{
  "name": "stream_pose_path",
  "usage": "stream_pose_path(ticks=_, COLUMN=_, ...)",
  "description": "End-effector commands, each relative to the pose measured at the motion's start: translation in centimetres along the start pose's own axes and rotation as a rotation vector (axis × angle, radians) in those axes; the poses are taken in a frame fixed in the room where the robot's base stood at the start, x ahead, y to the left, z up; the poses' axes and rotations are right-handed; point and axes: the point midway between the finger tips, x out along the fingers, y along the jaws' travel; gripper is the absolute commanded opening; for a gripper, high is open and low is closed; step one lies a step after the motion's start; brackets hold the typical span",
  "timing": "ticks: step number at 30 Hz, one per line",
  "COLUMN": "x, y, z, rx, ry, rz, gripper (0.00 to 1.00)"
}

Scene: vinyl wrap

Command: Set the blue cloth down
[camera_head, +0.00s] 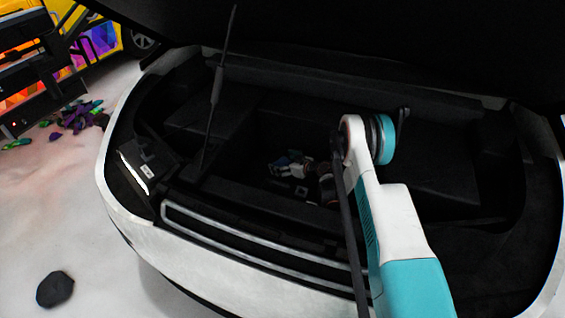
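My arm reaches over the front edge of the open white car and down into its dark compartment (400,176). My gripper (284,170) is low inside the compartment, small and dark in the picture. A small blue patch (281,161) shows right at the gripper's end. It may be the blue cloth, but it is too small to tell. I cannot tell whether the fingers are open or shut, or whether they touch the blue patch. No other blue cloth can be made out.
The raised lid hangs over the compartment, and a thin dark strut (217,85) stands at its left. The white car body (118,165) rims the opening. Colourful scraps (75,118) and a dark flat piece (55,289) lie on the pale floor at left.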

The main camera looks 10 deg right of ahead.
Motion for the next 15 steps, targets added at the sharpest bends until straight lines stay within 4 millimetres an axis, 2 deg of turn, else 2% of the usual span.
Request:
stream_pose_path(ticks=11, x=-0.1, y=0.0, z=-0.4, rx=0.0, ry=0.0, rz=0.0, gripper=0.94)
stream_pose_path(ticks=14, x=-0.5, y=0.0, z=-1.3, rx=0.0, ry=0.0, rz=0.0, gripper=0.94)
stream_pose_path(ticks=15, x=-1.3, y=0.1, z=-1.3, rx=0.001, ry=0.0, rz=0.002, gripper=0.94)
